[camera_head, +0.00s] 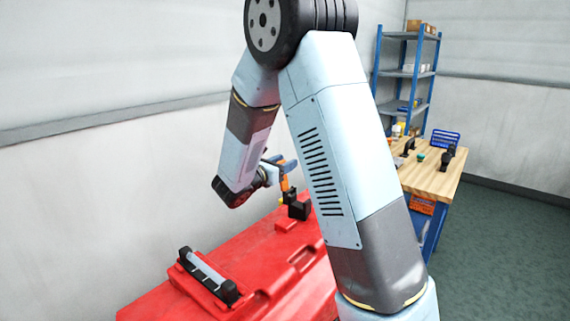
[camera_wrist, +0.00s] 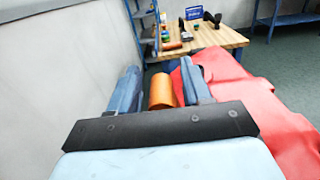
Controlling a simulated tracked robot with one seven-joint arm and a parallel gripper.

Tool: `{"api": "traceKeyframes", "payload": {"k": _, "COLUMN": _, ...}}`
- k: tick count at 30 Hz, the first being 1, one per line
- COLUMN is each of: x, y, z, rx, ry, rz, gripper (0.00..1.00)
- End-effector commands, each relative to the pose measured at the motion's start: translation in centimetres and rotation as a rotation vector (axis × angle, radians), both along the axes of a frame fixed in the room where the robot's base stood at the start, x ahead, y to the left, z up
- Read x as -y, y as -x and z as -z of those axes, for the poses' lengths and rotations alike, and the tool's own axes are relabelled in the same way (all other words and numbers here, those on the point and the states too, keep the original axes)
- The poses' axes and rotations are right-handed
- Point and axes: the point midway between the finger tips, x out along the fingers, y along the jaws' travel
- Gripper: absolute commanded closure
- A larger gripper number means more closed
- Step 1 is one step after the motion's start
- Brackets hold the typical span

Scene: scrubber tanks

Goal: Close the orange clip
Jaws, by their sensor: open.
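The orange clip (camera_wrist: 162,92) shows in the wrist view as a rounded orange piece between the two blue-grey fingers of my gripper (camera_wrist: 159,68). Narrow gaps show on both sides of it, and the fingers are open. Its lower part is hidden behind the dark gripper bar. In the head view, the clip (camera_head: 284,184) is a small upright orange piece at the far end of the red tank (camera_head: 262,245). My gripper (camera_head: 274,168) is right at it there. My arm hides part of the tank, and I cannot tell the clip's full shape.
A black block (camera_head: 299,208) stands on the tank near the clip. A black and grey handle piece (camera_head: 208,274) is nearer on the tank. A pale wall (camera_head: 100,180) runs along the left. A wooden workbench (camera_head: 432,180) with tools and a blue shelf (camera_head: 408,75) stand behind.

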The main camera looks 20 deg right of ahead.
Motion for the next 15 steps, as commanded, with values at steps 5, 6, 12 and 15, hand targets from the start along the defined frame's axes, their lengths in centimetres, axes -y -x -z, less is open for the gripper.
{"api": "traceKeyframes", "payload": {"k": 5, "x": 0.13, "y": -0.11, "z": 0.0, "rx": 0.0, "ry": 0.0, "rz": -0.001, "gripper": 0.52}}
{"api": "traceKeyframes", "payload": {"k": 6, "x": 0.12, "y": -0.11, "z": 0.01, "rx": 0.0, "ry": 0.0, "rz": -0.001, "gripper": 0.52}}
{"api": "traceKeyframes", "payload": {"k": 12, "x": 0.08, "y": -0.1, "z": 0.02, "rx": 0.0, "ry": 0.0, "rz": -0.001, "gripper": 0.62}}
{"api": "traceKeyframes", "payload": {"k": 15, "x": 0.07, "y": -0.09, "z": 0.02, "rx": 0.0, "ry": 0.0, "rz": -0.001, "gripper": 0.72}}
